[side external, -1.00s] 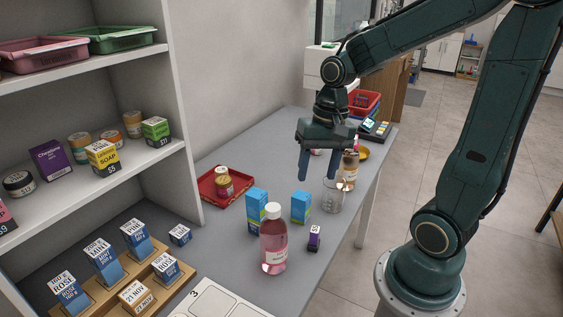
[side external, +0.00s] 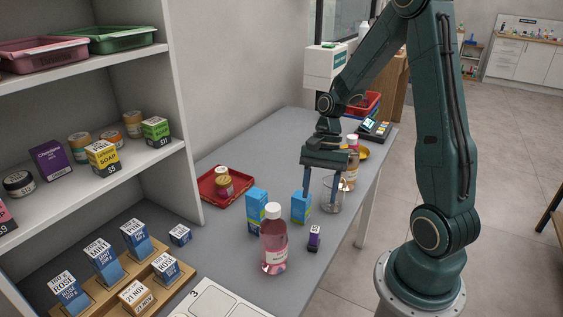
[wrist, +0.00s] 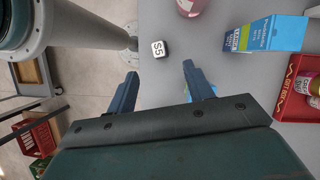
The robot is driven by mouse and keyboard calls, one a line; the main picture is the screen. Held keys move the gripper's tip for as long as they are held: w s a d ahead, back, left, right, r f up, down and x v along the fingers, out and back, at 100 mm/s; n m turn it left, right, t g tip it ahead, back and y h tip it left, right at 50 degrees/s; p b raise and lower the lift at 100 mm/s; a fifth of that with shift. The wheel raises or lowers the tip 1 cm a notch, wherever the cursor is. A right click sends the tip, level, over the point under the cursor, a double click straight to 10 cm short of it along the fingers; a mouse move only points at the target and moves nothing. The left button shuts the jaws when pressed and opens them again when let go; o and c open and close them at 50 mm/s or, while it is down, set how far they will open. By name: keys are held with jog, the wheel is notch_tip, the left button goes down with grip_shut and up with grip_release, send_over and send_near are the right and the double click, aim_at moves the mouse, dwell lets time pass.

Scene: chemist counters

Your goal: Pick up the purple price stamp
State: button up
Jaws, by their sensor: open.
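The pink bottle (side external: 273,244) stands close left of the stamp. Blue boxes (side external: 257,208) (side external: 300,207) stand behind it. A red tray (side external: 206,194) holds jars. Bare counter lies around the stamp's front and right.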

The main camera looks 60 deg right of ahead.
send_over(313, 245)
jog(key=d, duration=0.2)
jog(key=f, duration=0.7)
jog(key=shift+w+d+f, duration=0.15)
jog(key=shift+w+f, duration=0.25)
jog(key=shift+f, duration=0.1)
jog(key=shift+x, duration=2.55)
jog(key=shift+d, duration=0.15)
grip_shut()
notch_tip(313, 245, up, 20)
